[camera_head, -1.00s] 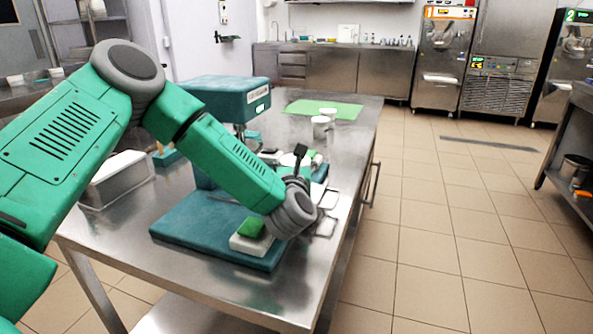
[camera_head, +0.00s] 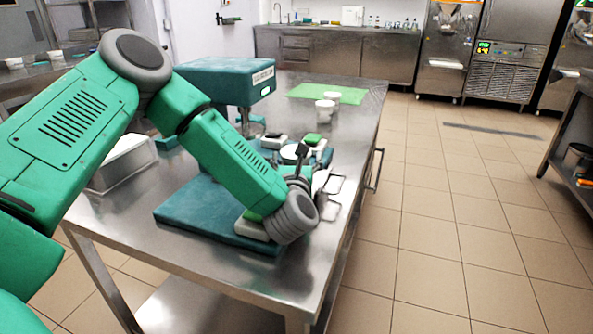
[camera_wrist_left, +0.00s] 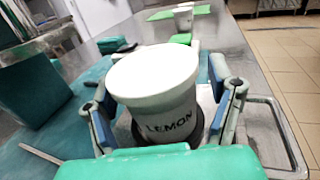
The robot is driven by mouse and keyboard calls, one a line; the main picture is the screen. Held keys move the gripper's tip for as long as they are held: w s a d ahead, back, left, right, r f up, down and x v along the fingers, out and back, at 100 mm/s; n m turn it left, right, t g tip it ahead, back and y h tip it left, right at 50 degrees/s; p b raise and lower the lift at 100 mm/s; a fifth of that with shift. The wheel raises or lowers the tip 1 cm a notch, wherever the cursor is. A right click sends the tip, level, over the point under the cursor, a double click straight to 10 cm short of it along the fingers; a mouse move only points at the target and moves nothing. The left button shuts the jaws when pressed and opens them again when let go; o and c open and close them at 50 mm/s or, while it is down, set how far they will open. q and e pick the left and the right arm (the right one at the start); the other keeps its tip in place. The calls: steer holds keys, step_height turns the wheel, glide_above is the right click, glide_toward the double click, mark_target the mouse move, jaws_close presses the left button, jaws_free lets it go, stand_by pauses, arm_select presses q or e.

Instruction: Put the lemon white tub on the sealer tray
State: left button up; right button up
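The lemon tub, white with LEMON on its side (camera_wrist_left: 165,100), stands upright between the fingers of my left gripper (camera_wrist_left: 163,115). Gaps show between its lower wall and both fingers, so the gripper looks open around it. A dark ring shows around its foot, over a pale metal surface. In the head view its white top (camera_head: 294,152) shows beyond my left wrist. The teal sealer has a raised head (camera_head: 228,82) and a flat base (camera_head: 195,215). I cannot tell clearly which part is its tray. My right gripper is not in view.
Two white tubs (camera_head: 325,109) stand at a green mat (camera_head: 350,95) farther along the steel table (camera_head: 350,125). Small white blocks with green tops sit near the sealer (camera_head: 313,139). A metal container (camera_head: 122,165) is at left. Tiled floor (camera_head: 440,220) is clear at right.

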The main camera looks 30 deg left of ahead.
arm_select(q)
steer(key=v, duration=0.8)
steer(key=shift+s+d, duration=0.25)
steer(key=shift+s, duration=0.1)
